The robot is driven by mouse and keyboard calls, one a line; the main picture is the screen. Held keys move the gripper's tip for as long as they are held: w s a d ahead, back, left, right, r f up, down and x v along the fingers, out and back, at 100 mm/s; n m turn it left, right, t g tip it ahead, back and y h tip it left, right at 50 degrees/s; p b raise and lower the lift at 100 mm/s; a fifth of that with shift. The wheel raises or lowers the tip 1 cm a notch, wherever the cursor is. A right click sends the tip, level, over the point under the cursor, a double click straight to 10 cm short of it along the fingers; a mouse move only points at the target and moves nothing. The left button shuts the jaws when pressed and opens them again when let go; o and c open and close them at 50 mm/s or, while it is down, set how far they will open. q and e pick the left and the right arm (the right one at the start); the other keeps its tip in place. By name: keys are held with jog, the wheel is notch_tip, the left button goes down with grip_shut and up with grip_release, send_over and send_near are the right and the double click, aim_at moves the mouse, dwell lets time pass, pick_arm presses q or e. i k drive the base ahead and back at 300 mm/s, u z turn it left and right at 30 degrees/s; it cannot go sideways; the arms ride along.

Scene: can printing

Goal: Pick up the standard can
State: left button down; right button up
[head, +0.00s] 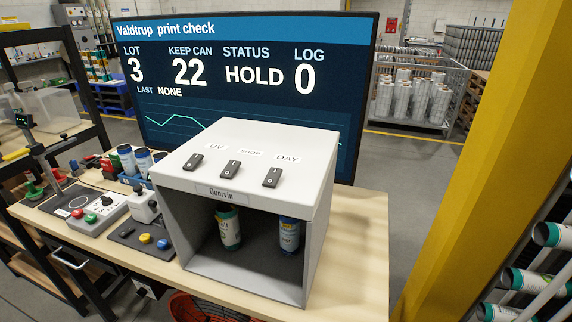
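Two cans stand inside the grey light box (318,200) on the bench. The right can (289,236) is mostly blue with a paler lower part. Both look upright on the box floor, under its roof. I cannot tell from their labels which one is the standard can. More cans (127,160) with blue and white sides stand in a blue holder left of the box. Neither of my grippers is in view.
A large screen (250,60) behind the box reads HOLD and KEEP CAN 22. A button box (98,212) and a dark pad with coloured buttons (145,238) lie left of the box. A yellow post (490,130) rises at right. Bare bench (355,250) shows right of the box.

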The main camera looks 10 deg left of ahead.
aim_at(226, 216)
jog(key=u, duration=0.8)
